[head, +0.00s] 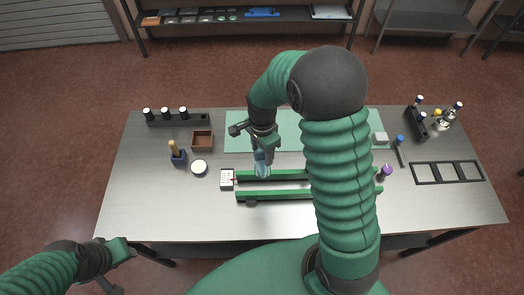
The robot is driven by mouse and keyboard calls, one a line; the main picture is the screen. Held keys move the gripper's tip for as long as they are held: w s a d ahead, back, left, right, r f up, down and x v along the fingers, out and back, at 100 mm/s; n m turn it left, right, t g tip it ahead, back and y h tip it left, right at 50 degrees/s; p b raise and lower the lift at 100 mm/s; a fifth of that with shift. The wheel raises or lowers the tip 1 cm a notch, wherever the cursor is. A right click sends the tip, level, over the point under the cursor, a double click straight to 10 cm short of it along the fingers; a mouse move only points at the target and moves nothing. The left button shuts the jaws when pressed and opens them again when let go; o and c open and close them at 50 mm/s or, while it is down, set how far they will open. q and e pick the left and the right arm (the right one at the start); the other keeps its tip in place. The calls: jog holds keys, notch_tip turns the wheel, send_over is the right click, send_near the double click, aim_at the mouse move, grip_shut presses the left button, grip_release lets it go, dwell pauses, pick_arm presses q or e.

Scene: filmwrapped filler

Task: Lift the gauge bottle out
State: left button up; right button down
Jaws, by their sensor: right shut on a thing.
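My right gripper (264,150) reaches down over the middle of the table and is shut on a pale blue, see-through bottle (262,168), which looks like the gauge bottle. The bottle is roughly upright at the left part of the rear green rail (285,175). I cannot tell whether its base touches the rail. The gripper hides its top, and my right arm covers much of the rails. My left gripper (122,250) is off the table's front left edge, away from everything; its jaws are too small to read.
A white block (227,179) stands at the rails' left end, with a front green rail (275,195) nearby. A black rack (448,173) lies right. The table's front left is clear.

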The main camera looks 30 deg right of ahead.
jog(key=shift+r+p, duration=2.05)
jog(key=shift+r, duration=0.5)
